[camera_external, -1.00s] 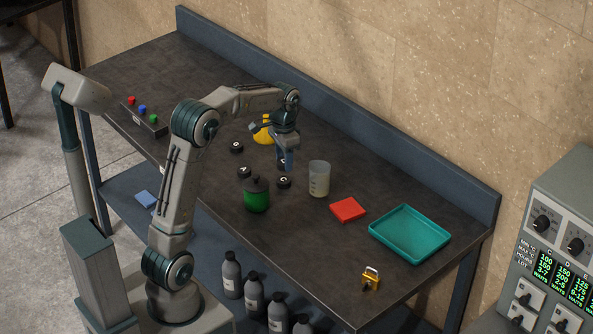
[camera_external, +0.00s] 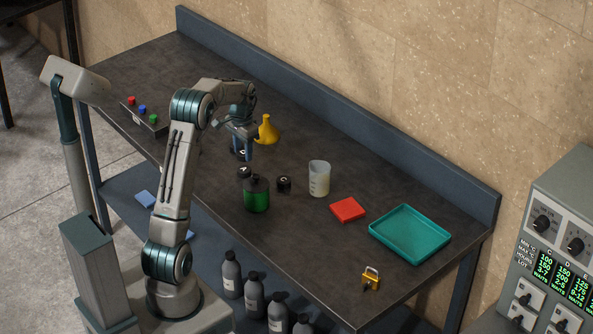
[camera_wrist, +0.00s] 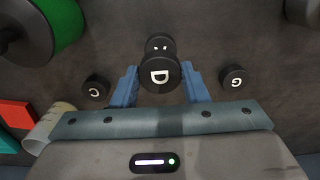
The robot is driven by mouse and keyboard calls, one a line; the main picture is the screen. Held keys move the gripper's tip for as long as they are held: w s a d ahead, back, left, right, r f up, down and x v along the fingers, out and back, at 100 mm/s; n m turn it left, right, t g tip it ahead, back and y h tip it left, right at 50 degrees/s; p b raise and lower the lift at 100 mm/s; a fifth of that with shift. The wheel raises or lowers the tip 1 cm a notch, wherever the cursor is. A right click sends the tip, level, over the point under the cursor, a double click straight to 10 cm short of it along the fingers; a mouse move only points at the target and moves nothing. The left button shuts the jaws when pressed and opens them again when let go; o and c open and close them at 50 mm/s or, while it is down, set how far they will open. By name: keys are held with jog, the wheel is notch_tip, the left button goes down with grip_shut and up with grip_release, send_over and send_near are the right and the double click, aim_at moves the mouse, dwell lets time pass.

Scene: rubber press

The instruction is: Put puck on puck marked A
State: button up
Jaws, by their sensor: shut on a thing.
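My gripper (camera_wrist: 160,90) is shut on a black puck marked D (camera_wrist: 160,75), seen between its blue fingers in the wrist view. Just beyond it, a second black puck (camera_wrist: 158,44) is partly hidden by the held one, and its letter is mostly covered. In the external view my gripper (camera_external: 243,154) is above the table, just behind the puck marked A (camera_external: 244,173). The held puck is hard to make out there. A puck marked C (camera_wrist: 95,89) lies to the left in the wrist view, and one that looks marked G (camera_wrist: 232,77) lies to the right.
A green jar (camera_external: 256,197) stands close in front of puck A. A yellow funnel (camera_external: 266,131) is behind the gripper. A beaker (camera_external: 319,179), red block (camera_external: 348,210), teal tray (camera_external: 410,262) and padlock (camera_external: 371,281) are to the right. A button box (camera_external: 145,118) is left.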

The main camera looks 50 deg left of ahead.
aim_at(243, 160)
jog(key=shift+f+p, duration=0.35)
jog(key=shift+f, duration=1.65)
jog(key=shift+f, duration=0.1)
jog(key=o, duration=1)
jog(key=shift+f, duration=0.1)
jog(key=shift+c, duration=0.2)
